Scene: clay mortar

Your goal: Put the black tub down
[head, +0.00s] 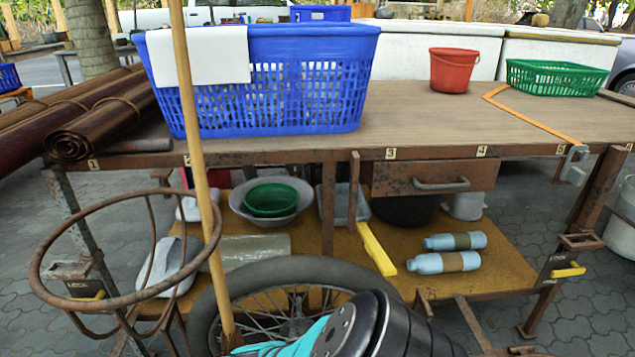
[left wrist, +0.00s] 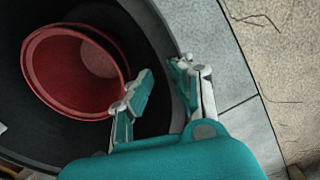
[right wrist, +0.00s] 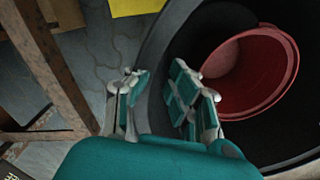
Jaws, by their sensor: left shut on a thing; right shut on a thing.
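The black tub (left wrist: 60,132) is a wide round tub with a thick rim; it also fills much of the right wrist view (right wrist: 255,140). A red bucket (left wrist: 72,72) sits inside it and shows in the right wrist view (right wrist: 250,72). My left gripper (left wrist: 167,88) is shut on the tub's rim, one finger inside and one outside. My right gripper (right wrist: 158,95) is shut on another part of the rim in the same way. The held tub is not visible in the head view, where only a teal and black part of my arm shows. I cannot tell whether the tub touches the ground.
A workbench (head: 430,115) carries a blue basket (head: 265,95), a red bucket (head: 453,70) and a green basket (head: 557,78). Its lower shelf (head: 480,275) holds basins and blue bottles (head: 445,262). A rusty ring stand (head: 60,288), wooden pole (head: 190,130) and wheel (head: 215,300) stand in front.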

